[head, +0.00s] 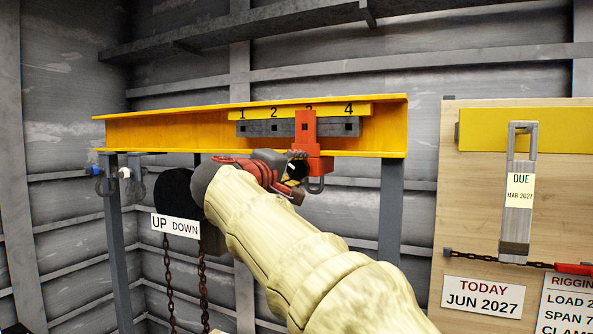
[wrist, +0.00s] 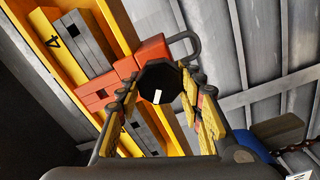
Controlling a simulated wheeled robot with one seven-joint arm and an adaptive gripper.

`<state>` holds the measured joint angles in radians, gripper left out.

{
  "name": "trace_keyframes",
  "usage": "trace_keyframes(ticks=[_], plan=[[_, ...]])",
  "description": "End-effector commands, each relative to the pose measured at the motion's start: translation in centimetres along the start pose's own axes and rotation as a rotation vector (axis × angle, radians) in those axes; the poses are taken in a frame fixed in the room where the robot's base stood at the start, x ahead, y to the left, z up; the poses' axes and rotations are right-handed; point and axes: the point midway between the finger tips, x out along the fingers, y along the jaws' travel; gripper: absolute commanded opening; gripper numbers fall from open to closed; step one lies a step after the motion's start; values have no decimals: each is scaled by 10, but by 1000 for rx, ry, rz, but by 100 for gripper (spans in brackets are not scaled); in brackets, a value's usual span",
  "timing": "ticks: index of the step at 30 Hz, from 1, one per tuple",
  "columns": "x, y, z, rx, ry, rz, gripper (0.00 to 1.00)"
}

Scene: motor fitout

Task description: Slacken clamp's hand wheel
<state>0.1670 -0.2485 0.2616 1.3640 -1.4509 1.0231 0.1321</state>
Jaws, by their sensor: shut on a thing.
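The red clamp (head: 305,128) sits on the yellow beam (head: 160,130), at the slot between the marks 2 and 4; its own number is partly covered. A grey shackle (head: 316,188) hangs from its lower block. In the wrist view the clamp (wrist: 150,55) is behind the black, many-sided hand wheel (wrist: 158,84), which has a white mark on its face. My gripper (wrist: 162,100) is shut on the hand wheel, with one finger on each side. In the head view my gripper (head: 283,172) is just below the beam, and mostly hides the wheel.
A dark hoist with hanging chains (head: 202,290) and an UP DOWN sign (head: 175,226) is left of my arm. Shackles (head: 105,184) hang near the beam's left end. A grey post (head: 391,215) stands right of the clamp. A wooden board (head: 470,210) with signs is at right.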

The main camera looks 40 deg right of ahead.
Motion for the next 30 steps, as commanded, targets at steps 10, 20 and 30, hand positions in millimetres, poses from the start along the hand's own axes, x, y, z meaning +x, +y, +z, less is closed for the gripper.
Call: trace_keyframes(ticks=[10,20,30], plan=[[0,-1,0,-328,1,0,12],[0,-2,0,-642,1,0,12],[0,-2,1,-966,1,0,12]])
